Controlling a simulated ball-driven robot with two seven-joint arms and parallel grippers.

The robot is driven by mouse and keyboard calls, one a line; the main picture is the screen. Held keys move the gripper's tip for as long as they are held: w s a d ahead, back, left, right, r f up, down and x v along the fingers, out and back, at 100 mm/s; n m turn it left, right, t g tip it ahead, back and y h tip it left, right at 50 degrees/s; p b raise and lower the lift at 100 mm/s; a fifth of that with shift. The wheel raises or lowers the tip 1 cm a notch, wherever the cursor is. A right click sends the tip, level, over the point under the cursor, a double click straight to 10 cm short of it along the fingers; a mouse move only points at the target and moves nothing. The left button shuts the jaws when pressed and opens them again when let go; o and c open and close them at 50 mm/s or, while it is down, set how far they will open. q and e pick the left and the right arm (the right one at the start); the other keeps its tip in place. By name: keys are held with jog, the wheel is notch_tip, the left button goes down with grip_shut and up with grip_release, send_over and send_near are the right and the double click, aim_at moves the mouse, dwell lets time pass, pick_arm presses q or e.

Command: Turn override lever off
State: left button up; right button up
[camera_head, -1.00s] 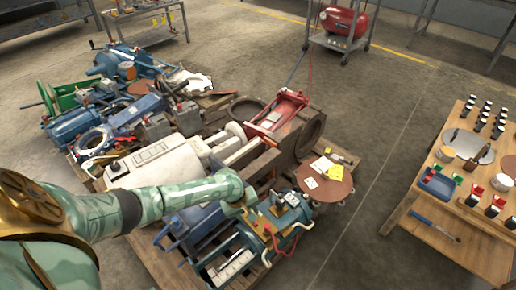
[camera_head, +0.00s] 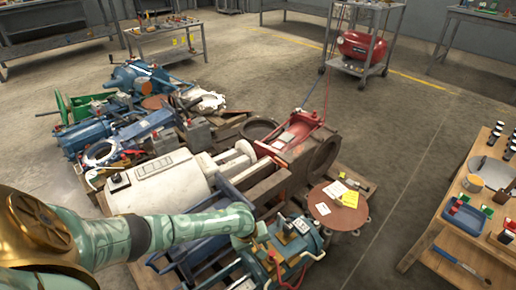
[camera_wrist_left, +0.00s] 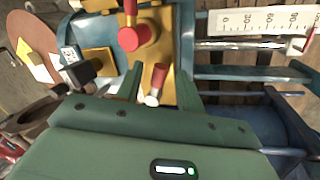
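A blue machine (camera_head: 300,247) with brass-yellow plates stands at the pallet's near right end. In the left wrist view, a yellow bracket (camera_wrist_left: 176,50) on it carries a red round knob (camera_wrist_left: 130,38) and a short lever (camera_wrist_left: 157,78) with a red shaft and pale tip. I cannot read any label naming the override lever. My left gripper (camera_wrist_left: 157,92) is open, its green fingers on either side of the lever's pale tip; contact is unclear. In the head view the gripper (camera_head: 258,240) is at the machine's left side. My right gripper is out of view.
A white scale (camera_wrist_left: 262,20) and blue bars (camera_wrist_left: 250,73) lie right of the fingers. A round brown plate (camera_head: 322,208) with papers is beside the machine. A large white motor (camera_head: 155,183) lies behind my arm. A wooden table (camera_head: 455,262) stands at right, with clear floor between.

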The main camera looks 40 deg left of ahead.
pick_arm(q)
grip_shut()
